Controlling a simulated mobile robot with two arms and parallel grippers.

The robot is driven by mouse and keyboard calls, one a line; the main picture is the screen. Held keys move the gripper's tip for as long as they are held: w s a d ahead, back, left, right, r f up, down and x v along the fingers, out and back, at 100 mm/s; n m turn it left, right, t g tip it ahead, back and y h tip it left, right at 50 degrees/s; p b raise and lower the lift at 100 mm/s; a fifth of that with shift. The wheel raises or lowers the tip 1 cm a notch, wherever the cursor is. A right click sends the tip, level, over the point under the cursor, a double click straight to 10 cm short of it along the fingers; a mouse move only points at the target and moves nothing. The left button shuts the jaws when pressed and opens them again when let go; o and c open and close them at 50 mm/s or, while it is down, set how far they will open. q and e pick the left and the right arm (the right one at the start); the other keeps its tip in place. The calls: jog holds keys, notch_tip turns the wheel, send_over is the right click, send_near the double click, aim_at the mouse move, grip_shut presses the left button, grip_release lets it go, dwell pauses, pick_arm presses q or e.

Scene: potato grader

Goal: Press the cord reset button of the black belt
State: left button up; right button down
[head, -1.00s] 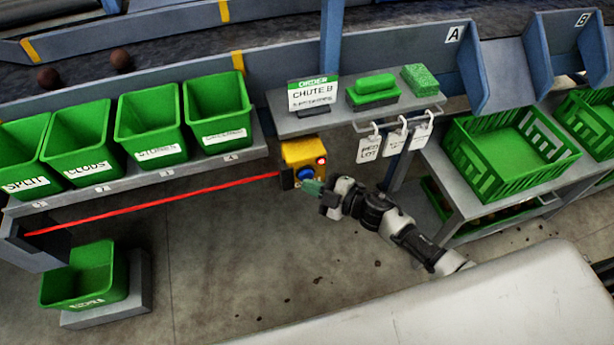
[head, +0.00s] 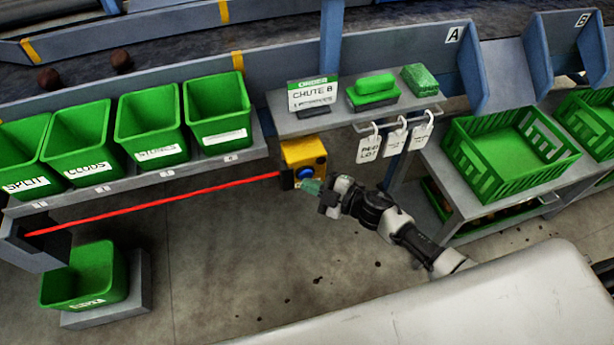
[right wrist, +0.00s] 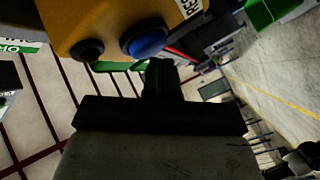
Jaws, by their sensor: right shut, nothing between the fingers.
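A yellow cord switch box (head: 297,148) hangs under the shelf edge, at the end of a taut red cord (head: 160,199). Its round blue button (head: 306,172) faces my right gripper (head: 309,186). The box also fills the top of the right wrist view (right wrist: 105,18), with the blue button (right wrist: 146,41) and a dark, unlit lamp (right wrist: 87,51) beside it. My right gripper is shut and empty, its fingertips just off the blue button; I cannot tell if they touch it. A dark belt (head: 190,62) runs behind the bins. My left gripper is not in view.
Labelled green bins (head: 150,128) stand on the left ledge. A shelf (head: 290,124) above the box holds an order sign, a brush and a sponge. Tags (head: 370,148) hang from its rail close to my right arm. A green crate (head: 512,145) stands at right.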

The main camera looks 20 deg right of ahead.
jog(key=shift+s, duration=0.75)
jog(key=shift+p, duration=0.3)
jog(key=s+p, duration=0.1)
jog(key=s, duration=0.4)
jog(key=shift+d, duration=0.15)
jog(key=shift+p, duration=0.3)
